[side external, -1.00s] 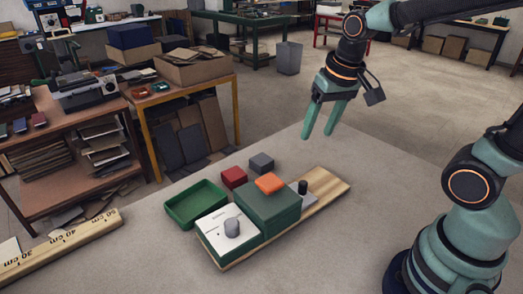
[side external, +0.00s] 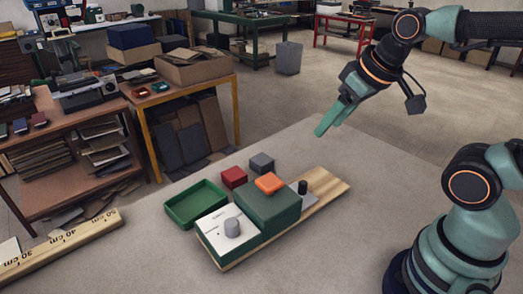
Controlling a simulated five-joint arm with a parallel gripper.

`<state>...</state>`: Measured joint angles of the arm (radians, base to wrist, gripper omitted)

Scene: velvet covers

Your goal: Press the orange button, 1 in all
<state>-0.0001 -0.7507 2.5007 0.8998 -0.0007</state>
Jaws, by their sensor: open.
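The orange button (side external: 270,183) is a raised square cap on top of a green box (side external: 275,213). The box is fixed on a light wooden board (side external: 325,192) on the grey table. My gripper (side external: 322,130) is above and to the right of the button, in the air and apart from it. Its green fingers point down and to the left and overlap in this view. The gripper holds nothing that I can see.
On the board are a white panel with a grey knob (side external: 232,228) and a black peg (side external: 303,187). A green tray (side external: 196,203), a red block (side external: 234,177) and a grey block (side external: 262,162) lie beside it. A wooden ruler (side external: 60,243) is at the left.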

